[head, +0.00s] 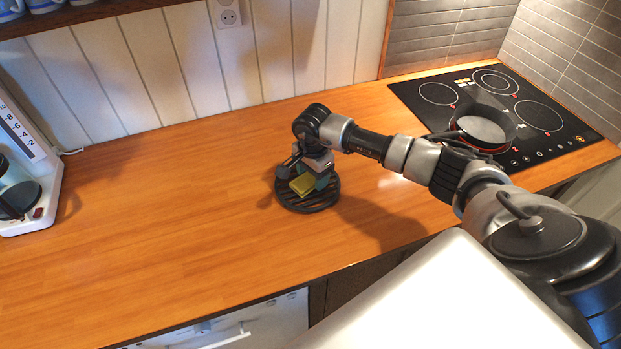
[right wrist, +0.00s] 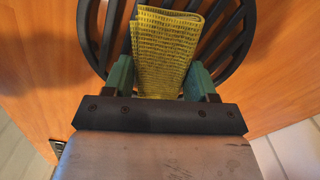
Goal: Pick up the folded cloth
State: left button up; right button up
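The folded cloth (head: 302,184) is yellow-green and sits at a round black slatted trivet on the wooden counter. In the right wrist view the cloth (right wrist: 165,45) shows a dark dashed pattern and lies between the two green fingers of my right gripper (right wrist: 160,78). The fingers are apart, one at each side of the cloth, very close to its edges. I cannot tell whether they press on it. In the head view my right gripper (head: 312,178) is low over the trivet, partly hiding it. My left gripper is not in view.
The trivet (head: 308,206) lies under the cloth. A black cooktop (head: 565,125) with a pan (head: 484,128) is at the back right. A white appliance (head: 42,205) stands at the left edge. The counter between it and the trivet is clear.

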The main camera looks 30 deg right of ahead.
jog(key=shift+c, duration=0.7)
jog(key=shift+r, duration=0.1)
